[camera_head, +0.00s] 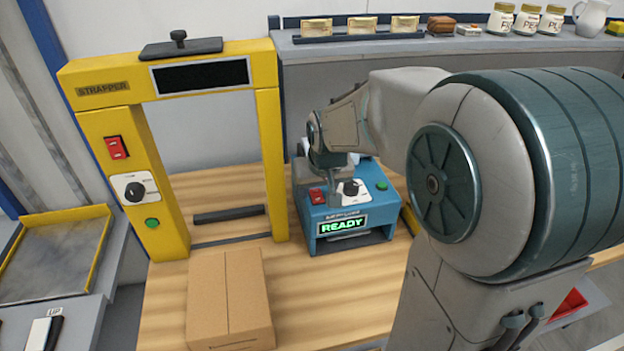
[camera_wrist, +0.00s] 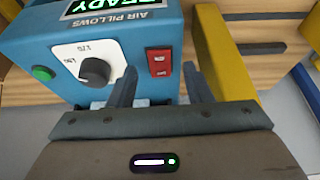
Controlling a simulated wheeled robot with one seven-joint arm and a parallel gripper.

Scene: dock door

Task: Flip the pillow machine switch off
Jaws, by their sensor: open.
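The pillow machine (camera_head: 318,226) is a blue box on the wooden bench, with a green glowing READY display (camera_head: 342,226). It also fills the top left of the wrist view (camera_wrist: 30,45), marked AIR PILLOWS. Its red rocker switch (camera_head: 317,196) is at the left of its panel, and shows plainly in the wrist view (camera_wrist: 159,62). I cannot tell which side of the rocker is pressed. My gripper (camera_wrist: 160,74) is open and empty, its fingers on either side of the switch in the wrist view. In the head view my gripper (camera_head: 335,188) is over the panel, partly hiding it.
The panel also has a black dial (camera_wrist: 94,71) and a green button (camera_wrist: 43,73). A yellow strapper frame (camera_head: 272,150) with its own red switch (camera_head: 116,147) stands to the left. A cardboard box (camera_head: 228,300) lies in front of it. A shelf (camera_head: 380,48) with goods is behind.

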